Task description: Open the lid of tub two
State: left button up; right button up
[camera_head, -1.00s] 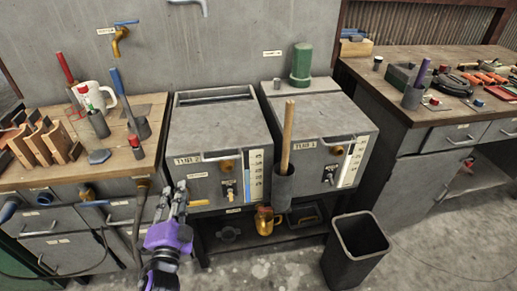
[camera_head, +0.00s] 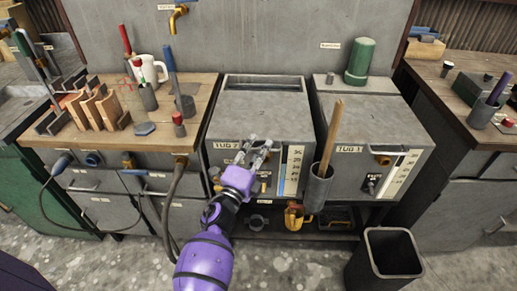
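Tub two (camera_head: 262,118) is a grey metal box with a "TUB 2" label on its front; its flat top lid is down. My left gripper (camera_head: 261,141) is in front of the upper part of its front face, with its purple wrist below. Its two grey fingers point up towards the lid's front edge and stand apart, with nothing clearly between them. The gripper covers part of the front, including the handle area, so I cannot tell whether it touches the tub. My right gripper is not in view.
Tub one (camera_head: 372,122) stands to the right. A grey holder with a wooden-handled tool (camera_head: 328,140) hangs between the tubs. A black bin (camera_head: 385,262) stands on the floor at right. A workbench (camera_head: 75,147) with tools and a mug is at left. A hose (camera_head: 172,205) hangs beside my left arm.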

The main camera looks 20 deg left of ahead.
pick_arm(q)
jog(key=shift+c, duration=0.3)
grip_shut()
jog(key=shift+w, duration=0.1)
